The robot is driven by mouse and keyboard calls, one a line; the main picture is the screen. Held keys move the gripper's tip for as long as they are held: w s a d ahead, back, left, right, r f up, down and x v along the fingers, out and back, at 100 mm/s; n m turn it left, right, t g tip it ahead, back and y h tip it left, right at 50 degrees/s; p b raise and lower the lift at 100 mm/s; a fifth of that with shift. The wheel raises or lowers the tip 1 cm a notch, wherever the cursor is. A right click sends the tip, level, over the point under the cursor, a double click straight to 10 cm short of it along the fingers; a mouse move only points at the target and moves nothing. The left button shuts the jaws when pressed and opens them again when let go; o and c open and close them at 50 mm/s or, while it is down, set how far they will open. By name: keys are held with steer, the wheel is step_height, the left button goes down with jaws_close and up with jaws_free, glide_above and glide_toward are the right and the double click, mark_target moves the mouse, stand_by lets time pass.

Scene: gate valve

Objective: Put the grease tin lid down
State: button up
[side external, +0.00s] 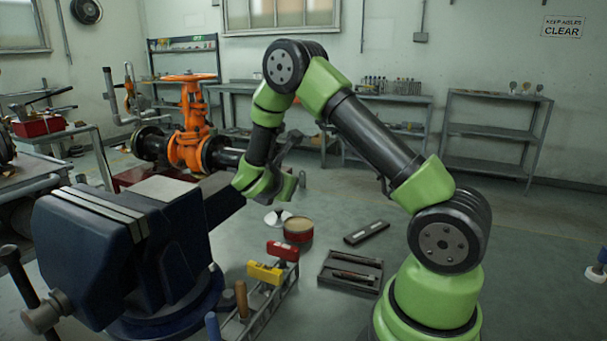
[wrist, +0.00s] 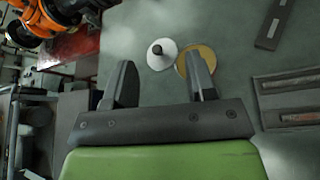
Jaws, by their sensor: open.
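The grease tin lid (side external: 278,217) is a pale disc with a dark knob and lies on the grey-green surface. It lies just left of the round reddish grease tin (side external: 298,232), which shows a tan top. In the wrist view the lid (wrist: 161,54) lies beyond my fingertips, and the tin (wrist: 205,58) is partly hidden behind my right finger. My gripper (wrist: 160,78) is open, with nothing between its fingers. In the side view my gripper (side external: 296,183) is above the lid and tin, apart from both.
An orange gate valve (side external: 188,125) stands behind left. A blue vise (side external: 130,250) fills the front left. A rack with red and yellow tools (side external: 268,285), a dark tray (side external: 350,272) and a dark flat block (side external: 366,232) lie around the tin.

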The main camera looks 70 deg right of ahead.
steer(key=s+a+r+m+g+y, duration=0.2)
steer(key=s+a+r+m+y, duration=0.3)
steer(key=s+a+r+m, duration=0.45)
steer(key=s+a+r+m+t+y, duration=0.3)
steer(key=s+a+m+y, duration=0.1)
steer(key=a, duration=0.3)
steer(key=s+a+r+m+t+y, duration=0.3)
steer(key=s+a+m+y, duration=0.1)
steer(key=a+m, duration=0.3)
steer(key=shift+s+a+t+y, duration=0.35)
steer(key=shift+t+y, duration=0.05)
steer(key=shift+y, duration=0.5)
